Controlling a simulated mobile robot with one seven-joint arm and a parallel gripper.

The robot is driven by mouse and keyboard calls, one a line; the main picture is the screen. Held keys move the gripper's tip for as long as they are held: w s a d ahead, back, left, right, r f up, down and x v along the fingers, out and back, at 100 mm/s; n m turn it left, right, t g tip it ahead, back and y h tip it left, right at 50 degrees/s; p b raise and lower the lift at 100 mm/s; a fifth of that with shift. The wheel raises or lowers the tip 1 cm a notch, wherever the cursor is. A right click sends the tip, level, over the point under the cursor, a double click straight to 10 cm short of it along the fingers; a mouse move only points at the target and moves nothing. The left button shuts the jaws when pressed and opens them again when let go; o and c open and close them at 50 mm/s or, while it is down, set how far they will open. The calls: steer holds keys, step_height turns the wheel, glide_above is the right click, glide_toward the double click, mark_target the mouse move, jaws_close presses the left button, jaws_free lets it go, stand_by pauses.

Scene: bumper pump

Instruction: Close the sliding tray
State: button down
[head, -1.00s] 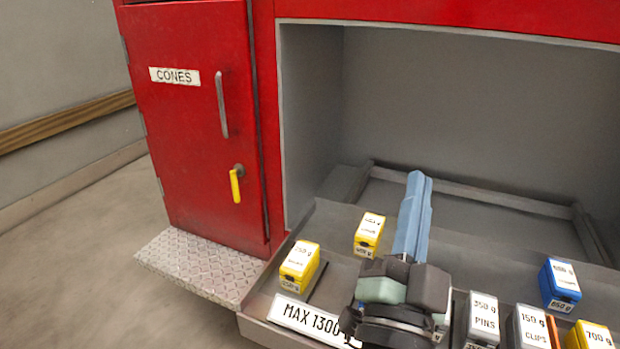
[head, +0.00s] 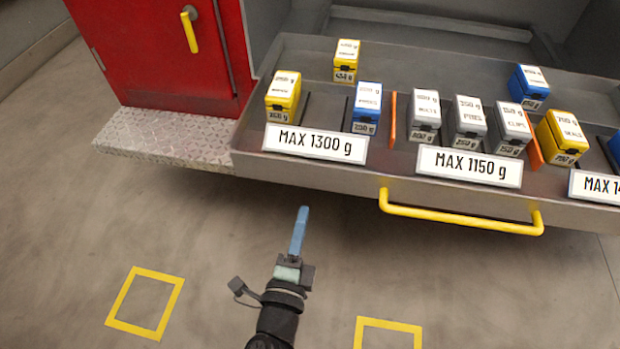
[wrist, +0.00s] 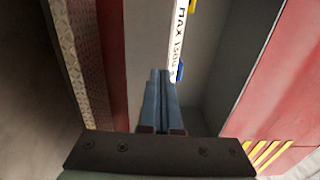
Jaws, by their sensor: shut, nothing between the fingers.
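The grey sliding tray (head: 352,182) is pulled out of the red unit's bay in the head view. A yellow bar handle (head: 460,216) runs along its front. Small yellow, blue and grey labelled boxes stand in it, with white weight signs along its front wall. My gripper (head: 303,212) is shut and empty, in front of the tray and left of the handle, apart from both. In the wrist view the blue fingers (wrist: 160,75) are together, and part of a MAX sign (wrist: 184,35) shows beyond them.
The red door (head: 150,50) with a yellow latch (head: 189,30) stands left of the tray. A tread-plate step (head: 165,135) juts out below it. Yellow squares (head: 145,303) mark the otherwise clear floor in front.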

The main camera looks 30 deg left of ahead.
mark_target(314, 170)
steer(key=x, duration=0.9)
steer(key=shift+w, duration=0.15)
